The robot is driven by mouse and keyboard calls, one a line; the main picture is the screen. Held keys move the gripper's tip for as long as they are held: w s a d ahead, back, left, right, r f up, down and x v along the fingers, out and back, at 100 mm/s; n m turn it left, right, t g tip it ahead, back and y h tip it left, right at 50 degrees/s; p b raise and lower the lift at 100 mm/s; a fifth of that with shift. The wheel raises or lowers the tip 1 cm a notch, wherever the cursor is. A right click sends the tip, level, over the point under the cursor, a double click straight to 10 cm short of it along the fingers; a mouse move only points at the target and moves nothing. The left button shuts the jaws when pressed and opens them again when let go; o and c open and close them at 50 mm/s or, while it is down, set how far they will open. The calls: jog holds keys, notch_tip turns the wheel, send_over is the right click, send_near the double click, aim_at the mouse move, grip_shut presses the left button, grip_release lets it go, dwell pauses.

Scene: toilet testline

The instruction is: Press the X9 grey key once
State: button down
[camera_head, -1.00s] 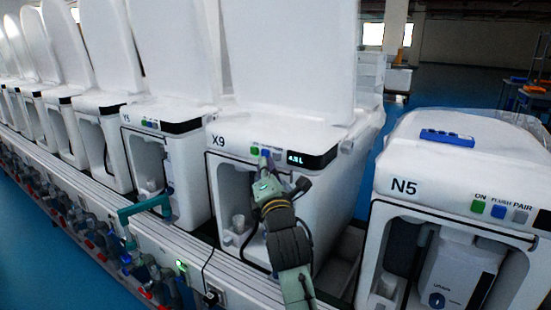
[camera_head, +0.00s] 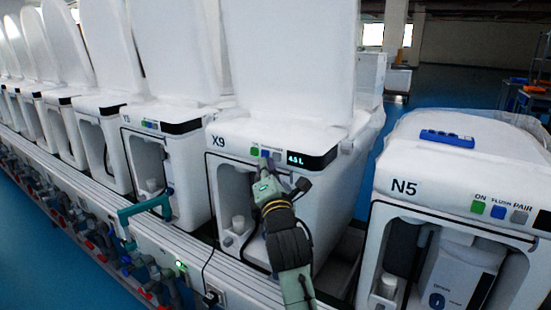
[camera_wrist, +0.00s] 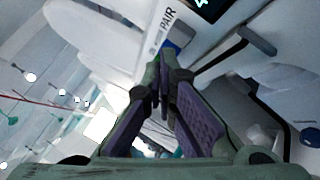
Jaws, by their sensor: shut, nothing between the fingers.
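The X9 unit (camera_head: 217,141) is a white toilet with its lid up, in the middle of the head view. Its front panel has a green key (camera_head: 255,151), a blue key (camera_head: 265,153) and a grey key (camera_head: 277,156) left of a lit display (camera_head: 308,159). My gripper (camera_head: 264,162) is shut and empty, with its tips just in front of the keys, close to the blue and grey ones. In the wrist view, my shut fingertips (camera_wrist: 160,78) are below the PAIR label (camera_wrist: 167,18). Contact with a key cannot be told; the tips partly cover the key row.
The N5 unit (camera_head: 404,187) stands at the right with a blue object (camera_head: 447,138) on top. The Y5 unit (camera_head: 160,126) is at the left. A teal handle (camera_head: 145,208) and piping (camera_head: 130,260) run along the front rail. A raised lid (camera_head: 290,60) stands behind the panel.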

jog(key=shift+w+d+b, duration=0.3)
jog(key=shift+w, duration=0.05)
jog(key=shift+w+d, duration=0.25)
jog(key=shift+w, duration=0.1)
dwell(1.1)
jog(key=shift+s+a, duration=0.1)
jog(key=shift+s+a+b, duration=0.4)
jog(key=shift+s+b, duration=0.05)
jog(key=shift+s, duration=0.15)
jog(key=shift+s+a+b, duration=0.2)
jog(key=shift+s+a, duration=0.55)
jog(key=shift+s, duration=0.3)
jog(key=shift+s+a+b, duration=0.15)
jog(key=shift+s+a, duration=0.6)
jog(key=shift+s, duration=0.25)
